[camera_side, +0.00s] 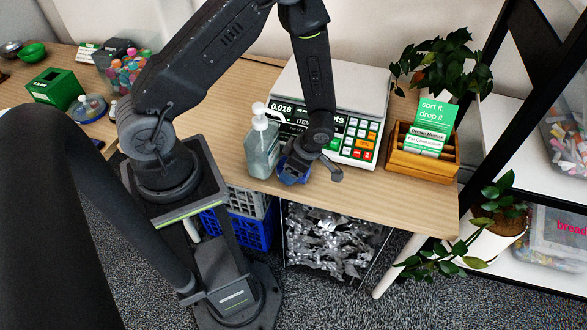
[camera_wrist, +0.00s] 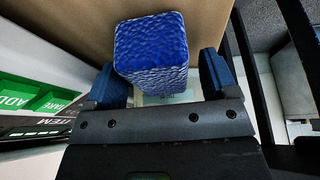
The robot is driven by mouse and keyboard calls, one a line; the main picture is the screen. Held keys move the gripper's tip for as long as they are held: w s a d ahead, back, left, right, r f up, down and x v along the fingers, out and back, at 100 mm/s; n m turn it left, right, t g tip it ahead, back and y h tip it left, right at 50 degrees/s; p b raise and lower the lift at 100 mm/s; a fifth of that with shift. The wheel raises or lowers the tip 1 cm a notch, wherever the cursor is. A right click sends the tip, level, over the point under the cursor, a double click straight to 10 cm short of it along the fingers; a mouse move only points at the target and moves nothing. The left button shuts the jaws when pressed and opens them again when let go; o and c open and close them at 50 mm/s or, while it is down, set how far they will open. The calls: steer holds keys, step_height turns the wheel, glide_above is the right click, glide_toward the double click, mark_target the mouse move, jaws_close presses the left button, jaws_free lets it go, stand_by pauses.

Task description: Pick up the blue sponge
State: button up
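The blue sponge (camera_wrist: 150,45) is a textured block in the wrist view, at upper middle against the wooden table top. It lies ahead of and partly between my two blue-padded fingers, with a clear gap to the right finger and a narrower one to the left. My gripper (camera_wrist: 161,80) is open and holds nothing. In the side view my gripper (camera_side: 311,166) is low over the table's front edge. The sponge (camera_side: 291,174) shows there as a blue patch at its left, partly hidden by the gripper. I cannot tell whether they touch.
A soap pump bottle (camera_side: 262,148) stands close left of my gripper. A scale with a keypad (camera_side: 357,137) is just behind. A wooden box with cards (camera_side: 424,160) stands to the right. The table front (camera_side: 400,205) is bare. A bin of crumpled foil (camera_side: 330,240) is below.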

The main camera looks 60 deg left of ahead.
steer(key=c, duration=0.9)
steer(key=shift+r, duration=0.15)
steer(key=shift+w+d+r, duration=0.1)
steer(key=shift+w+r, duration=0.05)
steer(key=shift+r, duration=0.05)
steer(key=r, duration=0.6)
steer(key=shift+w+d+r, duration=0.25)
steer(key=shift+d, duration=0.05)
steer(key=w+d, duration=1.3)
steer(key=shift+w+d+f, duration=0.1)
steer(key=shift+w+d, duration=0.05)
steer(key=shift+d, duration=0.05)
